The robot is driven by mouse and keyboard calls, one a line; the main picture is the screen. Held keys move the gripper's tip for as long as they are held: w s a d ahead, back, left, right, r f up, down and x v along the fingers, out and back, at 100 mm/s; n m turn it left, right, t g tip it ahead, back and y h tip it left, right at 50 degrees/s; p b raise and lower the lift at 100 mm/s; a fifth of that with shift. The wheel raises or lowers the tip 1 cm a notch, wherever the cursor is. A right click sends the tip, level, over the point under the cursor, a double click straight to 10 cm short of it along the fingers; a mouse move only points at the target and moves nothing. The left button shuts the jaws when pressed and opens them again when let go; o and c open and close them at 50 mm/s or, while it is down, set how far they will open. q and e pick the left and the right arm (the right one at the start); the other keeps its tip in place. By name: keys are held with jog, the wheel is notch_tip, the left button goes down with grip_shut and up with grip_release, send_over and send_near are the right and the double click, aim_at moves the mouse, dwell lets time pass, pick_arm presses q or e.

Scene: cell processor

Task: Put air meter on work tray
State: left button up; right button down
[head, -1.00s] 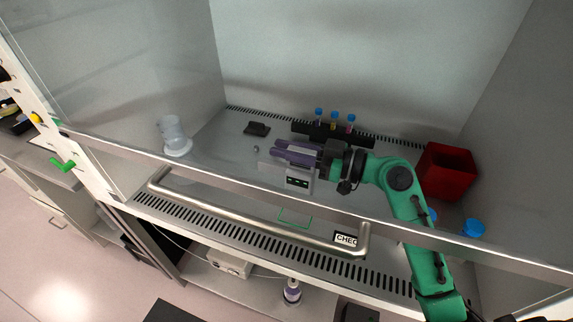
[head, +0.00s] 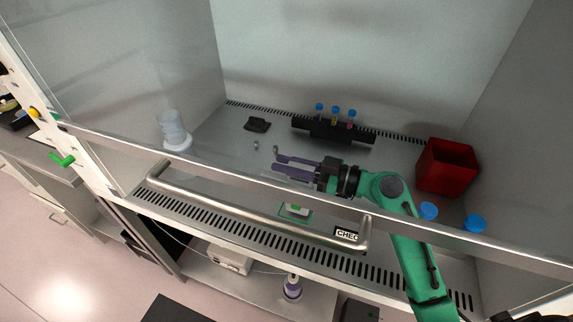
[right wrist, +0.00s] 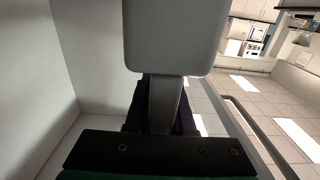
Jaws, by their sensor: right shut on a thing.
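The air meter is grey, with a wide rounded body (right wrist: 173,38) and a narrower stem (right wrist: 166,105). In the right wrist view its stem lies between the dark fingers of my right gripper (right wrist: 165,118). In the head view my right gripper (head: 275,166) reaches left over the cabinet floor, its purple fingers a little apart. The sash's lower frame hides much of what lies below them. The metal work tray (head: 225,150) forms the cabinet floor; I cannot tell whether the meter touches it. A pale and green patch (head: 296,208) shows inside a green outline below the frame. My left gripper is out of view.
A black rack (head: 325,130) with blue-capped tubes stands at the back. A red bin (head: 446,168) and blue-capped bottles (head: 474,223) are at the right. A clear container (head: 172,130) stands at the left. The sash handle (head: 255,222) crosses in front.

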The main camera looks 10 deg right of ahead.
jog(key=shift+f, duration=0.25)
jog(key=c, duration=0.8)
grip_release()
jog(key=shift+o, duration=0.2)
jog(key=shift+r, duration=0.1)
notch_tip(320, 180, up, 2)
jog(key=p, duration=0.2)
jog(key=shift+r+p, duration=0.15)
jog(key=shift+p, duration=0.25)
jog(key=s+d+f+b, duration=0.1)
jog(key=d+f+b, duration=0.1)
jog(key=b, duration=0.1)
jog(key=shift+s, duration=0.1)
jog(key=r+b+v, duration=0.1)
jog(key=b+v, duration=0.2)
jog(key=v, duration=0.6)
jog(key=shift+s+d, duration=0.25)
